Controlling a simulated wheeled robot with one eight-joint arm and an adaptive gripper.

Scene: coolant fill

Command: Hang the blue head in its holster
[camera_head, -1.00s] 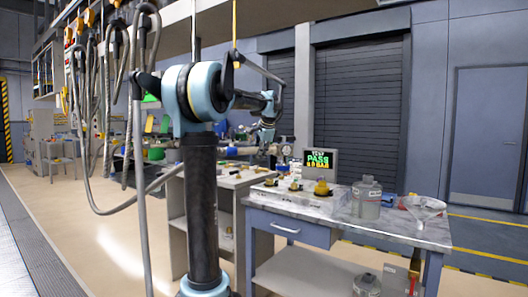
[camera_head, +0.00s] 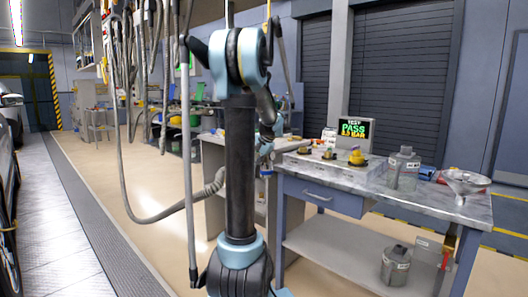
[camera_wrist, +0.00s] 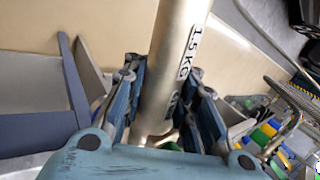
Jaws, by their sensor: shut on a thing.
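In the wrist view my gripper (camera_wrist: 165,105) is shut on a pale metal cylinder (camera_wrist: 172,60) marked "1.5 KG", with one finger on each side. No blue shows on the cylinder, and I cannot tell whether it belongs to the blue head. In the head view my gripper is mostly hidden behind my arm, and what it holds cannot be made out. A grey ribbed hose (camera_head: 165,213) loops low and runs up toward that spot behind my arm. I cannot make out the blue head's holster.
Several grey hoses (camera_head: 140,60) hang at upper left. A workbench (camera_head: 420,197) on the right carries a "PASS" screen (camera_head: 355,128), a metal canister (camera_head: 403,168) and a funnel (camera_head: 465,182). Another canister (camera_head: 395,265) stands on its lower shelf. The floor (camera_head: 110,185) at left is clear.

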